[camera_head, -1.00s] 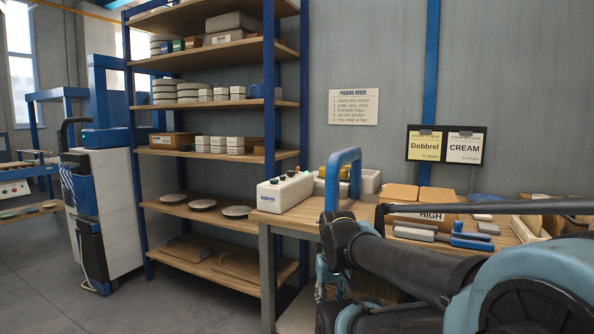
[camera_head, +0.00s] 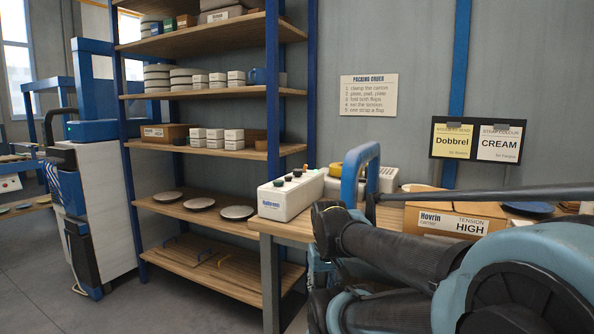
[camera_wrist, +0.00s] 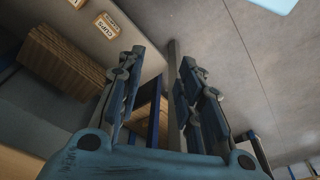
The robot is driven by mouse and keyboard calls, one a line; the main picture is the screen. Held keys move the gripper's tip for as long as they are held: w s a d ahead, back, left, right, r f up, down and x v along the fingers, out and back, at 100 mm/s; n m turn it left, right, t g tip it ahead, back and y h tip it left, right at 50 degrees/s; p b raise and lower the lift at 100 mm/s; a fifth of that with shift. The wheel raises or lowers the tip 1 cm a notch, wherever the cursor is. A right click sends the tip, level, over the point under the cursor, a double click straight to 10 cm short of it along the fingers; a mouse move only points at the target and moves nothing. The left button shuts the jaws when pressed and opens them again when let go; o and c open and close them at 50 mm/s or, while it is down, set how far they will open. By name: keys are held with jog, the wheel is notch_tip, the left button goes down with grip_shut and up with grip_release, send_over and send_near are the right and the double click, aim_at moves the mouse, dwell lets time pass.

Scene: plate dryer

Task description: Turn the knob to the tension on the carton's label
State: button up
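The carton (camera_head: 425,218) stands on the bench, partly behind my arm. Its label reads "Hovrin", with "TENSION HIGH" at the right (camera_head: 470,225). A white box-shaped device (camera_head: 288,200) with small dark round controls (camera_head: 288,177) on top stands at the bench's left end. I cannot tell whether one of these is the tension knob, and no dial marks are legible. In the wrist view my gripper (camera_wrist: 158,75) has its two fingers apart with nothing visible between them. It is not clear in the head view, where my arm fills the lower right.
A blue upright handle (camera_head: 362,172) rises beside the device. A blue-framed shelf (camera_head: 225,153) holding plates and small boxes stands left of the bench. Wall notices (camera_head: 368,96) hang above. The floor at lower left is clear.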

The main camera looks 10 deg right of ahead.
jog(key=o, duration=0.4)
jog(key=shift+s+r, duration=0.25)
notch_tip(320, 180, up, 43)
jog(key=n+g, duration=0.2)
jog(key=n, duration=0.9)
send_over(298, 173)
jog(key=w, duration=0.2)
notch_tip(298, 173, down, 18)
jog(key=shift+d+r, duration=0.1)
jog(key=shift+r, duration=0.1)
jog(key=c, duration=1.1)
jog(key=shift+d, duration=0.15)
jog(key=shift+m, duration=0.3)
